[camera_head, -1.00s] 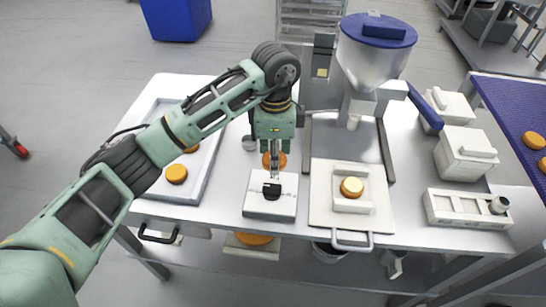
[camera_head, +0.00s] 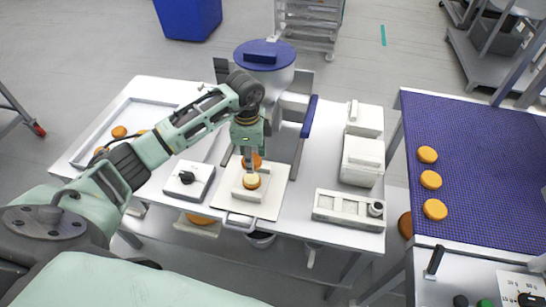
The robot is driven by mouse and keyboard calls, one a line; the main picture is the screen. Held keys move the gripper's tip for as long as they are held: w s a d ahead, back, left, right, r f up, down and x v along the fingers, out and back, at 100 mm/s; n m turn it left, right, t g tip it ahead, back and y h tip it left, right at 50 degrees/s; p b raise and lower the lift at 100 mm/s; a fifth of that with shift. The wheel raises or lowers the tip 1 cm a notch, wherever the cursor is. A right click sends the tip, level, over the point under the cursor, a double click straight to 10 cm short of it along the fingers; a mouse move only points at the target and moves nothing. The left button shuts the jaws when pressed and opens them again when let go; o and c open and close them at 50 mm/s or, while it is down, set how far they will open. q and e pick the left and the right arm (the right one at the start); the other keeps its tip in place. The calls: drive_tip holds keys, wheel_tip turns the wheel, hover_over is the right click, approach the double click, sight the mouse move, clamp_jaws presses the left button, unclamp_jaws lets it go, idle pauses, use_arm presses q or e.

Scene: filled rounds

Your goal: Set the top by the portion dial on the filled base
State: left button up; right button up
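The filled base (camera_head: 251,182), a round orange piece with a pale cream face, sits on a raised block on the white board (camera_head: 270,207). The portion dial (camera_head: 187,178) is a black knob on a white box left of the board. My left gripper (camera_head: 250,165) points down just behind and above the filled base. An orange round top (camera_head: 257,160) shows at its fingers and looks held; the fingers partly cover it. I cannot tell the exact gap between top and base. My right gripper is not in view.
A hopper with a blue lid (camera_head: 264,54) stands behind the board. White boxes (camera_head: 362,158) and a slotted holder (camera_head: 349,209) stand to the right. A tray (camera_head: 85,150) with orange rounds lies left. A blue belt (camera_head: 490,170) at right carries three rounds (camera_head: 431,180).

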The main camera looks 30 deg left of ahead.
use_arm(q)
drive_tip(key=shift+a+f, duration=0.3)
drive_tip(key=shift+f, duration=0.05)
drive_tip(key=shift+a+f+b, duration=0.2)
drive_tip(key=shift+f+b, duration=0.35)
drive_tip(key=shift+b, duration=0.1)
drive_tip(key=shift+f+b, duration=0.3)
drive_tip(key=shift+d+f+b, duration=0.1)
drive_tip(key=shift+f+b, duration=0.3)
wheel_tip(320, 180, down, 2)
drive_tip(key=shift+d+f+b, duration=0.1)
drive_tip(key=shift+b, duration=0.85)
drive_tip(key=shift+f, duration=0.45)
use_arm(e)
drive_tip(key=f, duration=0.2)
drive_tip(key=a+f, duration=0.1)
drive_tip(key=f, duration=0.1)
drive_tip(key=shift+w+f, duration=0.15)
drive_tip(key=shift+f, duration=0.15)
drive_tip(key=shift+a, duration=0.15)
